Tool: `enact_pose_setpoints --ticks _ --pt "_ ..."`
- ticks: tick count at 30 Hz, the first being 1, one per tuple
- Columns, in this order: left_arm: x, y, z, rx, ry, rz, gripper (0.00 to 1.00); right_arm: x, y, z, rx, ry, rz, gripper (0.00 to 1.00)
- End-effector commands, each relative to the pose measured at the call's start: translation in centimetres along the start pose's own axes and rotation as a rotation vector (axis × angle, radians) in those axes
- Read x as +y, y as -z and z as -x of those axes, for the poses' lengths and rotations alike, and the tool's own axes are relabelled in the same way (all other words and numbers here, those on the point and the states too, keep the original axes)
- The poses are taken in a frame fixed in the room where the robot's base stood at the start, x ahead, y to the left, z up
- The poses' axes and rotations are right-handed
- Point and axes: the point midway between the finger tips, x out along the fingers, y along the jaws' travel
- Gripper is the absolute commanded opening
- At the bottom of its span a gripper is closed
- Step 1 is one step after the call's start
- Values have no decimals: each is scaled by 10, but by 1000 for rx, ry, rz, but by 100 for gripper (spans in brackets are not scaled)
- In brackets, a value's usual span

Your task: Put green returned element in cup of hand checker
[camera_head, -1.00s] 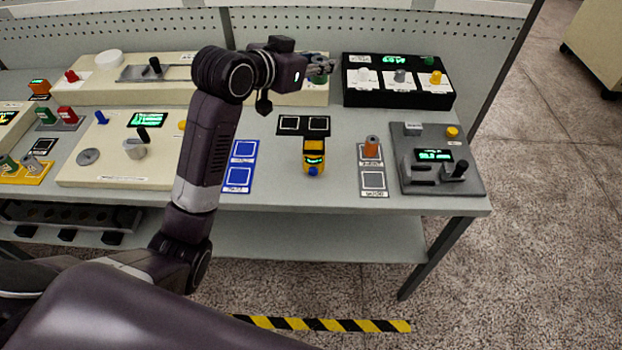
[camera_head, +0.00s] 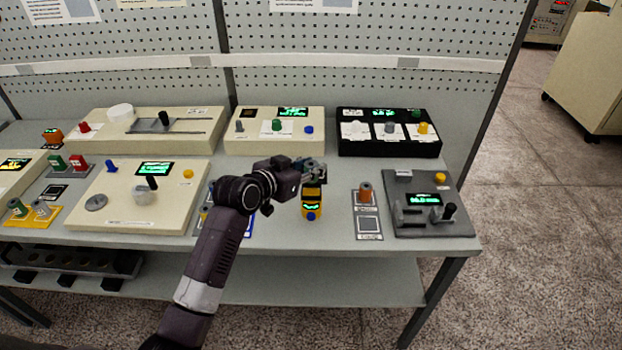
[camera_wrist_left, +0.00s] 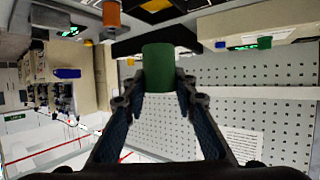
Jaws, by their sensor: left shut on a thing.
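My left gripper (camera_head: 315,172) is shut on a green cylindrical element (camera_wrist_left: 158,70), which shows clearly between the two fingers in the left wrist view. In the head view the element is mostly hidden by the gripper. The gripper is above and just behind the yellow hand checker (camera_head: 312,207), which stands on the bench with a lit green display and a blue knob. The checker's top, with its cup, is partly hidden by the gripper. A yellow part at the top edge of the wrist view looks like the checker. My right gripper is not in view.
An orange element (camera_head: 365,192) stands on a marked pad right of the checker. A grey device (camera_head: 433,203) is farther right. A black box (camera_head: 388,146) and a cream box (camera_head: 273,145) stand behind. The bench front edge is close to the checker.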

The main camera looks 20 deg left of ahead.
Motion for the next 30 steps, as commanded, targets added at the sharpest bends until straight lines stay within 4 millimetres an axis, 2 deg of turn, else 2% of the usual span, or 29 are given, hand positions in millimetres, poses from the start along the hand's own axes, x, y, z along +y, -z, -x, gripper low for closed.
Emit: enact_pose_setpoints --ticks 5,12,25,26,30 --pt "0 -13 -6 -1 -1 1 1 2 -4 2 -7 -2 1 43" --pt "0 -44 -18 -1 -1 1 1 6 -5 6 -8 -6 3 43" --pt "0 -51 -22 1 0 -1 1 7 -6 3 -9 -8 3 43" --pt "0 -51 -21 1 0 -1 28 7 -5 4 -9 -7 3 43" --pt "0 -50 -21 1 0 0 43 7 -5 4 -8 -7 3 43"
